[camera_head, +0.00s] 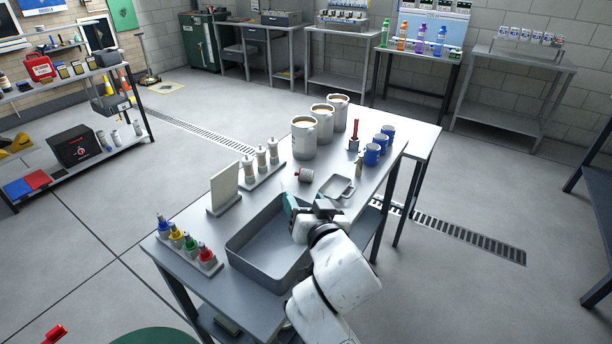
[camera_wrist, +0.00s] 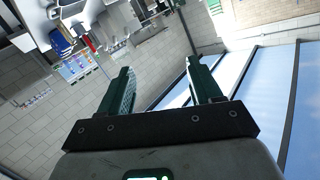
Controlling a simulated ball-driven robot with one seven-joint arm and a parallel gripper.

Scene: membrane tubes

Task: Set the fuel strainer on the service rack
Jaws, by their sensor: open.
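The deep grey tray (camera_head: 243,240) fills the bench's near part. Bottles in a holder (camera_head: 190,246) and an upright plate (camera_head: 225,186) stand left. Tall canisters (camera_head: 304,140), blue mugs (camera_head: 372,155) and a small dish (camera_head: 337,187) stand beyond.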

